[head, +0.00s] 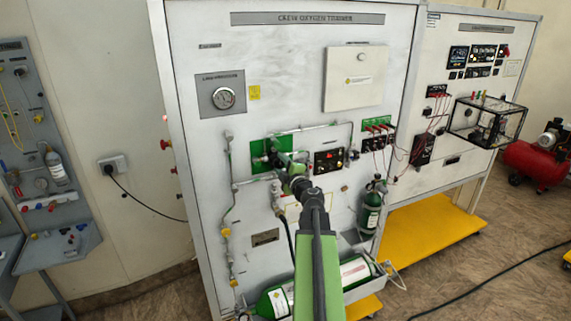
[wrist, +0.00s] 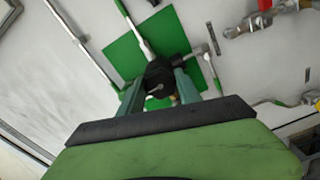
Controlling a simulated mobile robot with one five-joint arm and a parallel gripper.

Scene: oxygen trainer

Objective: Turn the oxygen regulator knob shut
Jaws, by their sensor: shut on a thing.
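The oxygen regulator knob (wrist: 157,72) is a dark, rounded piece in front of a green square plate (wrist: 122,56) in the wrist view. My gripper (wrist: 158,88) has its two teal fingers on either side of the knob and is shut on it. In the head view, my gripper (head: 284,163) reaches the panel at the green plate (head: 284,143), and the arm hides the knob there. The knob's turn angle cannot be told.
Metal pipes (head: 229,190) run around the plate on the white trainer panel (head: 280,80). A small green cylinder (head: 371,210) stands at the right, and a larger green cylinder (head: 275,302) lies below. A control box (head: 328,160) sits close right of my gripper.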

